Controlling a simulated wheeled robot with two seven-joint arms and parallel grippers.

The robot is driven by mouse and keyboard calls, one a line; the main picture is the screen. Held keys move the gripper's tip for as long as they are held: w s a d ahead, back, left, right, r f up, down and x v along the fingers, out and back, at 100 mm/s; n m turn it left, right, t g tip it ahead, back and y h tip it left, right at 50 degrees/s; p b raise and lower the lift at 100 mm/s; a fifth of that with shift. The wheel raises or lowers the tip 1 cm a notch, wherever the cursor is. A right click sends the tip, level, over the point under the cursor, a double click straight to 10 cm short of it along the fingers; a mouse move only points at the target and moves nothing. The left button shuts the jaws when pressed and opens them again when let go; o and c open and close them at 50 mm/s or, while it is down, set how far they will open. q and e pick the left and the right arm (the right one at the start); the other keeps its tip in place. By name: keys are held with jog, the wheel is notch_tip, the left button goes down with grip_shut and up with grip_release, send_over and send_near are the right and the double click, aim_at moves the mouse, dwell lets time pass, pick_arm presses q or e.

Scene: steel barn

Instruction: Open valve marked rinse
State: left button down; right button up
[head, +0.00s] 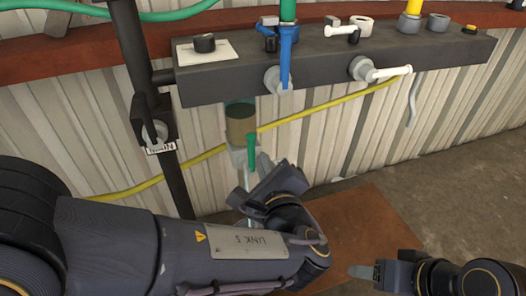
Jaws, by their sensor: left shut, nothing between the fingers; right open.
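No marking that I can read as "rinse" is in view. A small white tag (161,148) with unclear lettering sits below a grey fitting on the black vertical pipe at the left. A blue lever (286,57) stands upright on a grey valve on the dark manifold. A white lever (388,72) lies level on another valve to its right. A green lever (252,152) hangs below the manifold, just above my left gripper. My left gripper (243,190) is shut and empty, below the manifold. My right gripper (364,271) is open and empty, low at the right.
The manifold (225,80) is fixed along a corrugated wall under a red-brown rail. A yellow hose (330,108) droops across the wall, and a green hose (150,15) runs at the top left. A brown mat (350,225) lies on the floor. Free floor is at the right.

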pick_arm(q)
jog(key=v, duration=0.4)
jog(key=shift+s+d+p, duration=0.15)
jog(key=shift+d+p, duration=0.05)
jog(key=shift+p, duration=0.15)
jog(key=shift+f, duration=0.1)
